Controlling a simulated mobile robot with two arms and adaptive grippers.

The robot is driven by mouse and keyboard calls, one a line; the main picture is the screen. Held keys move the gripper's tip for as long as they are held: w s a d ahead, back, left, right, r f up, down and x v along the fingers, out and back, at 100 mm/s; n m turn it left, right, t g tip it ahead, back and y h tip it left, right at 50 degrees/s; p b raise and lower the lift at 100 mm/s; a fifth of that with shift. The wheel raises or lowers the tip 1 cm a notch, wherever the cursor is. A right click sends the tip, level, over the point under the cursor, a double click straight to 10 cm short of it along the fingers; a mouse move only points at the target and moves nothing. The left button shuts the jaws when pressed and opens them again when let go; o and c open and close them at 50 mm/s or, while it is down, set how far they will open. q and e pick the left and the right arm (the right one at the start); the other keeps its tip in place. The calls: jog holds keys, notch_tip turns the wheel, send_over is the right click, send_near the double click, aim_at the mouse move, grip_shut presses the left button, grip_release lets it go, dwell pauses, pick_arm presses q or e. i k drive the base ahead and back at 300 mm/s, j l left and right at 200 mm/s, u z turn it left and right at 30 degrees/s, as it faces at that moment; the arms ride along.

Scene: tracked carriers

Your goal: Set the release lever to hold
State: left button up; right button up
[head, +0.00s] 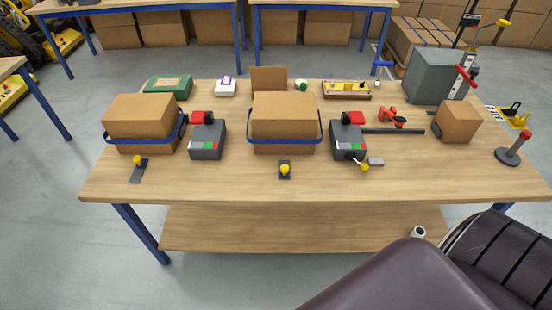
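Several levers stand on the wooden table, and I cannot tell which is the release lever or read any hold mark. A yellow-knobbed lever on a dark plate (138,168) is at the front left. Another yellow-knobbed lever (285,170) is at the front middle. A third yellow knob (365,167) sticks out beside the right grey control box (347,140). A red-knobbed lever (515,147) leans on a round dark base at the right edge. A tall post with a red handle (464,76) stands by a grey-green case. Neither gripper is in view.
Blue-banded cardboard boxes (143,122) (284,121) stand at left and middle. Another grey control box (207,138) stands between them. A small carton (458,121) is at right, near a dark bar (393,131). The table's front strip (215,185) is mostly clear.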

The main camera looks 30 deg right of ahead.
aim_at(364, 167)
jog(key=z, duration=1.75)
